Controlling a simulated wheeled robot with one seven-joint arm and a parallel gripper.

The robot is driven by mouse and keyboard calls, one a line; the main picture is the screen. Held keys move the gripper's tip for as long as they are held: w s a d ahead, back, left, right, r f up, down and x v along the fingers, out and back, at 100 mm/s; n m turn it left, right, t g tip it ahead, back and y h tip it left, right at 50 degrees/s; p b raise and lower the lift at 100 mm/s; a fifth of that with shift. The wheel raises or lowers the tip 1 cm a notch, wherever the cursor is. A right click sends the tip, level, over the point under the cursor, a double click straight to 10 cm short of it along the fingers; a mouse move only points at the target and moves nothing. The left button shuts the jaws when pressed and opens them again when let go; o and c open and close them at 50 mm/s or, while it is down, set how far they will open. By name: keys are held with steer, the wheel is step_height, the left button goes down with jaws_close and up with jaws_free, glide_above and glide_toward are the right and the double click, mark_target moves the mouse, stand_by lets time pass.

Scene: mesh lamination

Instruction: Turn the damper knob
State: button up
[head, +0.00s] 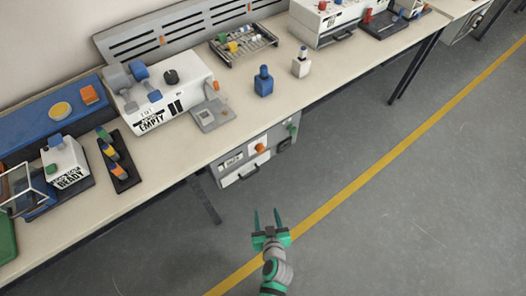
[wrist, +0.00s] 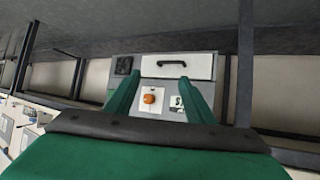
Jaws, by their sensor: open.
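An orange knob (head: 260,148) sits on the front of a grey-white cabinet (head: 229,161) slung under the bench; no readable label names it as the damper knob. It also shows in the wrist view (wrist: 149,98), on a pale square plate between my fingers in the picture. My gripper (head: 266,213) is open and empty, out over the floor in front of the cabinet, apart from the knob. In the wrist view its two green fingers (wrist: 162,82) point toward the cabinet front.
The cabinet front also carries a drawer handle (wrist: 178,63) and a dark square fitting (wrist: 123,65). The bench (head: 180,160) overhangs the cabinet and has dark legs. A white machine marked EMPTY (head: 160,95) and blue bottle (head: 263,82) stand on top. The floor (head: 400,220) is clear.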

steer(key=w+d+n+y, duration=0.1)
steer(key=w+n+y, duration=0.15)
steer(key=w, duration=0.85)
steer(key=n+y, duration=0.3)
steer(key=n, duration=0.1)
glide_toward(262, 150)
steer(key=shift+m+y, duration=0.25)
steer(key=x, duration=0.9)
steer(key=shift+w+d+f, duration=0.1)
steer(key=shift+w+f, duration=0.1)
steer(key=shift+f, duration=0.15)
steer(key=shift+c, duration=0.3)
steer(key=c, duration=1)
